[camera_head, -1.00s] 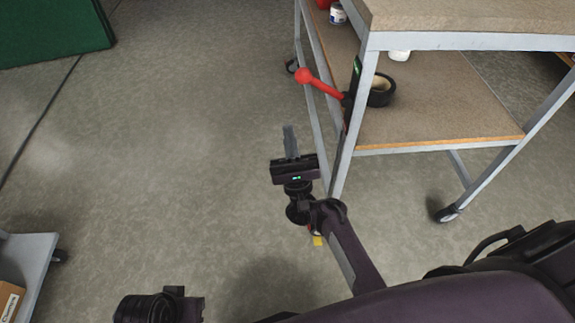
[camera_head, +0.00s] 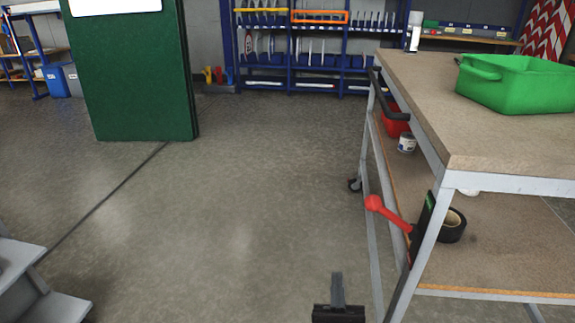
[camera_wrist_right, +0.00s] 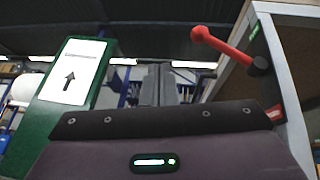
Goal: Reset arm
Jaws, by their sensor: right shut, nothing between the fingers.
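My right gripper (camera_head: 337,290) shows at the bottom of the head view, left of the trolley's front leg. Its fingers are together, point away from me and hold nothing. In the right wrist view the shut fingers (camera_wrist_right: 158,88) stand up in the middle, with nothing between them. Most of the right arm is below the head view's lower edge. My left gripper is not in view.
A trolley (camera_head: 408,100) stands at the right, with a green crate (camera_head: 520,85) on top. A red-knobbed lever (camera_head: 375,203) juts from its side. A black tape roll (camera_head: 452,226) lies on its lower shelf. A green panel (camera_head: 130,75) stands back left. The middle floor is clear.

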